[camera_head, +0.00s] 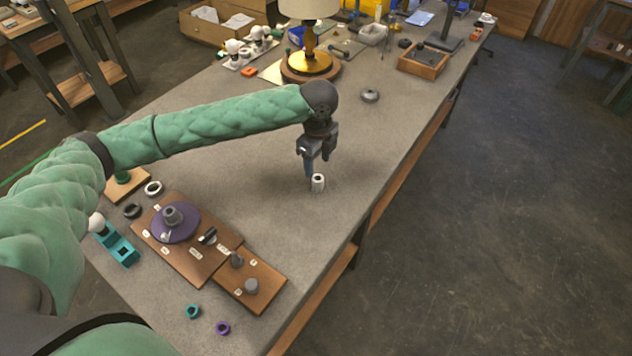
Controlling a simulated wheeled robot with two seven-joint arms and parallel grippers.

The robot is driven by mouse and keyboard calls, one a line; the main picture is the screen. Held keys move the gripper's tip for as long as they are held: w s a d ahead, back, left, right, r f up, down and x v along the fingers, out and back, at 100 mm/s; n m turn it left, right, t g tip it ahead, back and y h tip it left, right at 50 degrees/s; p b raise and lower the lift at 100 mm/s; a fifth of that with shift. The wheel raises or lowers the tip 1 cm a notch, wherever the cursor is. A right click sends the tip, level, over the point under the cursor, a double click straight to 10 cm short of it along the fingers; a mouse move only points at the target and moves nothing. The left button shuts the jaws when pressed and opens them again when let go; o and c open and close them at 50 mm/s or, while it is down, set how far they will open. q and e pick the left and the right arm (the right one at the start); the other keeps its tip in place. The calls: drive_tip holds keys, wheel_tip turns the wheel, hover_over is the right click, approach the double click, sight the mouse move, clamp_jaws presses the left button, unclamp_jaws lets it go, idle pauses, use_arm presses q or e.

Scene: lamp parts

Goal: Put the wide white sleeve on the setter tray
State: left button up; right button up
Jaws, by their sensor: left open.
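A short white sleeve (318,184) with a dark bore stands upright on the grey table, near its right edge. My left gripper (318,168) points down just above and behind it, jaws open. One finger is close to the sleeve's upper left side; I cannot tell whether they touch. A brown wooden board (156,238) with small white labels lies at the lower left, and a smaller brown board (235,290) adjoins it. I cannot tell which board or holder is the setter tray. My right gripper is not in view.
The brown board carries a purple disc (187,228) and dark knobs. A teal holder (122,250), a white ring (153,188) and a black ring (132,211) lie left of it. Teal and purple rings lie in front. A lamp (310,62) stands at the back. The table's middle is clear.

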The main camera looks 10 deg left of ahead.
sight(318, 178)
use_arm(q)
drive_tip(key=shift+m, duration=0.6)
drive_tip(key=shift+d+f, duration=0.1)
drive_tip(key=shift+f, duration=0.1)
wheel_tip(318, 178, down, 2)
drive_tip(key=shift+p, duration=0.45)
wheel_tip(318, 178, down, 4)
drive_tip(key=shift+f+p, duration=0.15)
drive_tip(key=shift+p, duration=1.1)
drive_tip(key=shift+w+f, duration=0.1)
drive_tip(key=shift+f, duration=0.5)
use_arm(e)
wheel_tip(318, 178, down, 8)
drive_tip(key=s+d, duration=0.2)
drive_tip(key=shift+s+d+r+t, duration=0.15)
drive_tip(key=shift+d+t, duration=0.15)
use_arm(q)
drive_tip(key=c, duration=1.1)
drive_tip(key=shift+r, duration=0.1)
drive_tip(key=shift+c, duration=0.2)
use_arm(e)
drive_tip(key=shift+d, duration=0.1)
